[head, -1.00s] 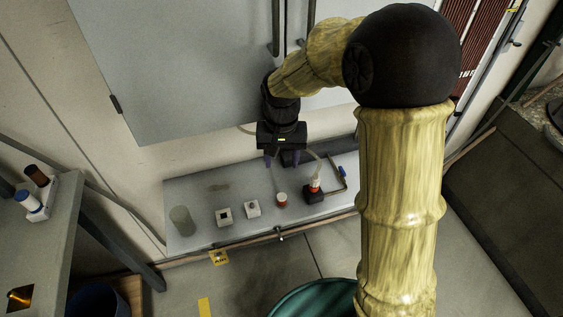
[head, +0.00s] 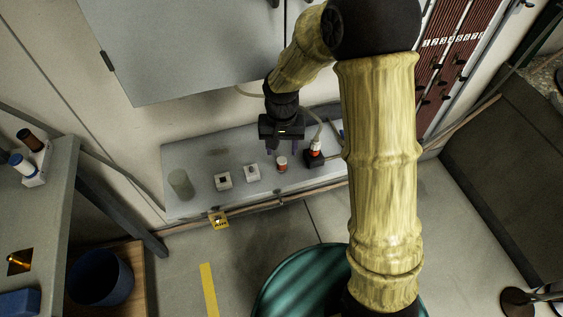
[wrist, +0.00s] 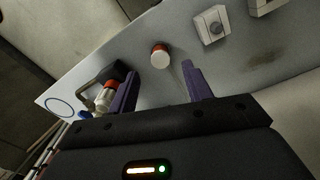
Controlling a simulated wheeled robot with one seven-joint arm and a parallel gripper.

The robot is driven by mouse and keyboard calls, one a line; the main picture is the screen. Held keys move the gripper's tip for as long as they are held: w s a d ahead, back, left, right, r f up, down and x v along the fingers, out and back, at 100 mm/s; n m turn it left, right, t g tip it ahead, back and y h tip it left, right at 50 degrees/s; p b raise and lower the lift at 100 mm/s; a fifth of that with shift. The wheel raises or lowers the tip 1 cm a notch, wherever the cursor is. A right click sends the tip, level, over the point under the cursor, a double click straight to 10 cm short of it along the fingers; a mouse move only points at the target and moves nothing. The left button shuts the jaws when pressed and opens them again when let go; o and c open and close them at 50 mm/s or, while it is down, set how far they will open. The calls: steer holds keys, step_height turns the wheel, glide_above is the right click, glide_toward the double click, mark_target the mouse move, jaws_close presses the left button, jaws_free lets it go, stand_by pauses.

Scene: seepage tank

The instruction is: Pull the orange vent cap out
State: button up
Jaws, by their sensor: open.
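A small round cap with a pale top and orange-red sides (head: 281,163) stands on the grey bench top; it also shows in the wrist view (wrist: 160,56). To its right, an orange-and-white fitting with a hose (head: 315,147) stands in a black block; it shows at the left in the wrist view (wrist: 105,92). I cannot tell for sure which is the vent cap, though the round one looks like a cap. My gripper (head: 282,149) is open and empty, pointing down near the round cap. In the wrist view the cap shows just beyond the gap between the purple fingertips (wrist: 161,69).
A grey cabinet (head: 190,50) hangs behind. A green round drum (head: 290,285) stands in front. A side table (head: 50,230) is at left.

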mark_target(282, 161)
step_height(282, 161, down, 7)
steer(key=shift+b, duration=0.6)
jaws_close()
steer(key=shift+r, duration=0.25)
stand_by(2.3)
